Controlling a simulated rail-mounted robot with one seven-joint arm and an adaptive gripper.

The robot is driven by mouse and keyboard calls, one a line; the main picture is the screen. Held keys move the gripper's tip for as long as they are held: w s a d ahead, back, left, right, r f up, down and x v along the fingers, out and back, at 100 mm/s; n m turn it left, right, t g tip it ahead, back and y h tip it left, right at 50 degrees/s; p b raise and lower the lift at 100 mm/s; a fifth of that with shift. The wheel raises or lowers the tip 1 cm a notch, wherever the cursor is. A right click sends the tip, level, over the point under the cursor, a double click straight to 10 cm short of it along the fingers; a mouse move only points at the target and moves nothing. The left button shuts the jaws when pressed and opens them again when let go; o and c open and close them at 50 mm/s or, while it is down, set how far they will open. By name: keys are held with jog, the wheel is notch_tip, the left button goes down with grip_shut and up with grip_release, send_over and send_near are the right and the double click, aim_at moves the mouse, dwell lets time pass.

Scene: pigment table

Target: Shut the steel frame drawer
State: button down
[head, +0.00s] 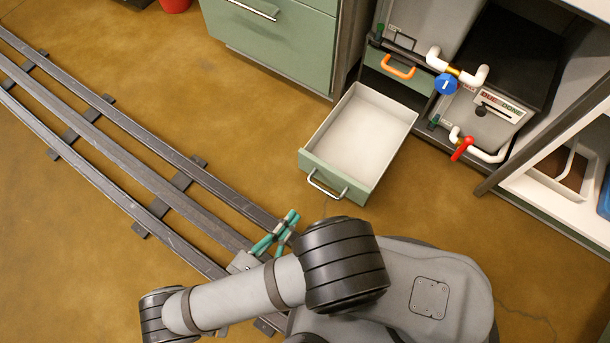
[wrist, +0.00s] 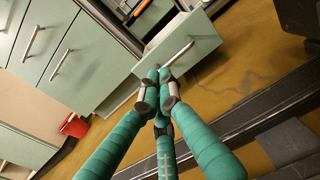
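The open drawer (head: 350,150) has a pale green front, a silver bar handle (head: 327,187) and an empty white inside. In the head view it sticks far out from the frame at the upper middle. My gripper (head: 293,217) has teal fingers and is just below and left of the drawer front, apart from the handle in that view. In the wrist view the tips of my gripper (wrist: 160,75) are drawn together with nothing visible between them. There they overlap the lower end of the drawer handle (wrist: 180,53); I cannot tell whether they touch it.
A green cabinet (head: 280,40) stands left of the drawer. White pipes with a blue valve (head: 445,84) and a red lever (head: 462,148) are at its right. An orange handle (head: 398,68) is behind it. Dark rails (head: 120,140) cross the floor at left. Floor around the drawer front is clear.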

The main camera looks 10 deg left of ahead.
jog(key=b, duration=0.3)
send_near(328, 170)
jog(key=shift+t, duration=0.3)
jog(key=x, duration=0.5)
jog(key=shift+d+f, duration=0.2)
jog(key=shift+f, duration=0.2)
jog(key=shift+x, duration=0.85)
jog(key=shift+w+r, duration=0.1)
